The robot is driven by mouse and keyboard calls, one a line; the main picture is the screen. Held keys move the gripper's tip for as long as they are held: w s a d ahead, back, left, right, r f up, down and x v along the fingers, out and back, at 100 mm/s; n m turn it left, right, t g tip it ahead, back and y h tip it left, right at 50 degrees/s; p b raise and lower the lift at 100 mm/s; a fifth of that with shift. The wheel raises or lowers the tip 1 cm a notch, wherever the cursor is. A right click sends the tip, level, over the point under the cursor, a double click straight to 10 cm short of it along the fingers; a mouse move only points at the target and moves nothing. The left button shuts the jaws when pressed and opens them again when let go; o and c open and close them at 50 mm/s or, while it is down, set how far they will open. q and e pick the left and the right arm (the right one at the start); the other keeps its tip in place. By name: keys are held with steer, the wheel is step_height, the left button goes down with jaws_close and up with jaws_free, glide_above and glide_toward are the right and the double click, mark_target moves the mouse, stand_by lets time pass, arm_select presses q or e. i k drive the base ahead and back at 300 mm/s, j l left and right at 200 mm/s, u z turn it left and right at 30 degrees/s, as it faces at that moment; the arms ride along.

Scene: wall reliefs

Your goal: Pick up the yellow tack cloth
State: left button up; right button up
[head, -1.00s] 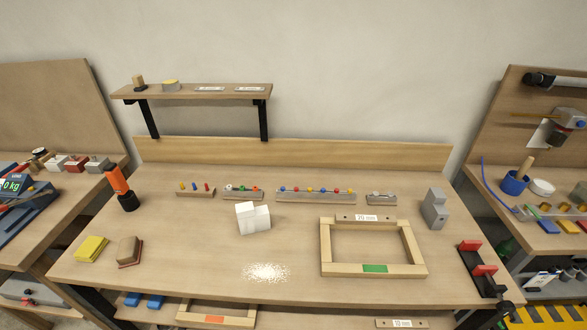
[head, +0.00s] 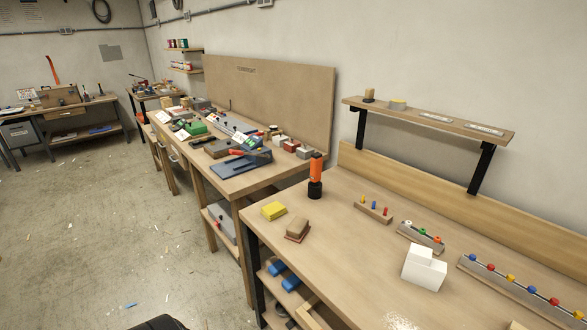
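Neither of my grippers shows in the head view.
An orange and black upright tool (head: 316,177) stands behind the cloth. A white block (head: 423,268) and peg strips (head: 373,210) stand further right. A second bench (head: 235,185) with a scale and tools adjoins on the left. The floor (head: 150,250) at left is open.

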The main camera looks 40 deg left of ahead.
mark_target(273, 211)
steer(key=u, duration=1.6)
